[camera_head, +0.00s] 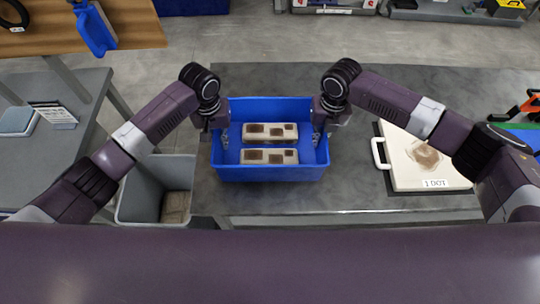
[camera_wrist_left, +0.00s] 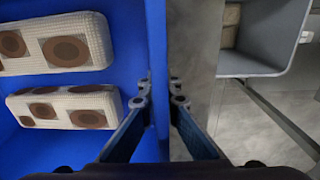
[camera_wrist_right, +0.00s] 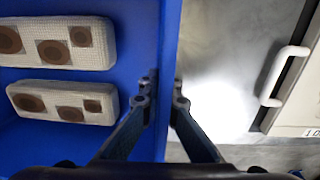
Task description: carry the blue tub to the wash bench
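The blue tub (camera_head: 270,174) is over the grey worktop in the middle of the head view, upright and level. Two pale filter blocks with brown patches lie in it, a rear one (camera_head: 270,132) and a front one (camera_head: 269,156). My left gripper (camera_wrist_left: 162,88) has one finger on each side of the tub's left wall and looks closed on it. My right gripper (camera_wrist_right: 165,88) straddles the right wall the same way. Whether the tub's bottom touches the worktop is hard to tell. No bench is marked as the wash bench.
A white board (camera_head: 410,170) with a handle and brown stain lies right of the tub. A grey bin (camera_head: 135,205) stands below left of the worktop. A grey table (camera_head: 60,150) is at left, a wooden bench (camera_head: 130,25) at far left. Open floor (camera_head: 240,45) lies behind.

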